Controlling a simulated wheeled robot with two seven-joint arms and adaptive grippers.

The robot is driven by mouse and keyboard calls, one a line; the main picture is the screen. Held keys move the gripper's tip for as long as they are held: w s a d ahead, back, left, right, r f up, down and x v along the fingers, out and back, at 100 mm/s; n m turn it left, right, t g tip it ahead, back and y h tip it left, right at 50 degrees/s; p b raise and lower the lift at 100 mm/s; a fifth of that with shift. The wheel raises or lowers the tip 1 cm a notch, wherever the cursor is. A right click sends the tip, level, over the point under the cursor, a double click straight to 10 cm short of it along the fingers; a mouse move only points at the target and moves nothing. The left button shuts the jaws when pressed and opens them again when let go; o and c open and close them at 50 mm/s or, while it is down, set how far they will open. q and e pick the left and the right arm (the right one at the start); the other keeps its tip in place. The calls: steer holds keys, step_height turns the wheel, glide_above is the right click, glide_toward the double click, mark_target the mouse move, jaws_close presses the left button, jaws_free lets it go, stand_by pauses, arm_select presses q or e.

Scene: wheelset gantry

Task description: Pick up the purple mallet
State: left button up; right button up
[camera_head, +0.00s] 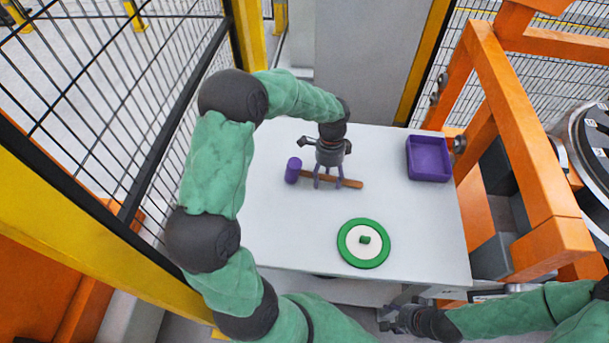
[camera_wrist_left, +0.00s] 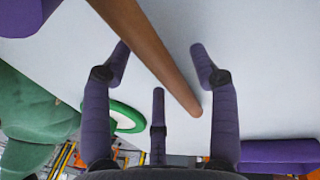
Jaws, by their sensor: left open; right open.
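The purple mallet lies on the white table, with its purple head (camera_head: 293,170) to the left and its brown wooden handle (camera_head: 349,183) pointing right. My left gripper (camera_head: 328,184) is over the handle, fingers pointing down. In the left wrist view the handle (camera_wrist_left: 150,50) runs between the spread purple fingers of the left gripper (camera_wrist_left: 160,80), and part of the mallet head (camera_wrist_left: 25,12) shows at the top left corner. The left gripper is open; I cannot tell whether any finger touches the handle. My right gripper (camera_head: 388,318) is open, low beside the table's front edge, away from the mallet.
The white table (camera_head: 290,230) also holds a purple open bin (camera_head: 429,158) at the back right and a green-rimmed white disc (camera_head: 364,243) near the front. An orange gantry frame (camera_head: 520,130) stands close on the right. A black mesh fence (camera_head: 120,100) is on the left.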

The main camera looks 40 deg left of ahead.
mark_target(328, 180)
arm_select(q)
jaws_close()
steer(key=shift+r, duration=0.1)
steer(key=shift+w+r, duration=0.1)
steer(key=shift+r, duration=0.45)
step_height(328, 180, up, 2)
steer(key=shift+r+p, duration=0.1)
steer(key=shift+p, duration=0.5)
steer(key=s+d+r+p, duration=0.2)
steer(key=d+r, duration=0.3)
steer(key=d, duration=0.1)
steer(key=s+d+r+p, duration=0.2)
steer(key=d+r, duration=0.2)
steer(key=d, duration=0.3)
steer(key=shift+d+r+p, duration=0.25)
steer(key=shift+r+p, duration=0.05)
steer(key=shift+r, duration=0.05)
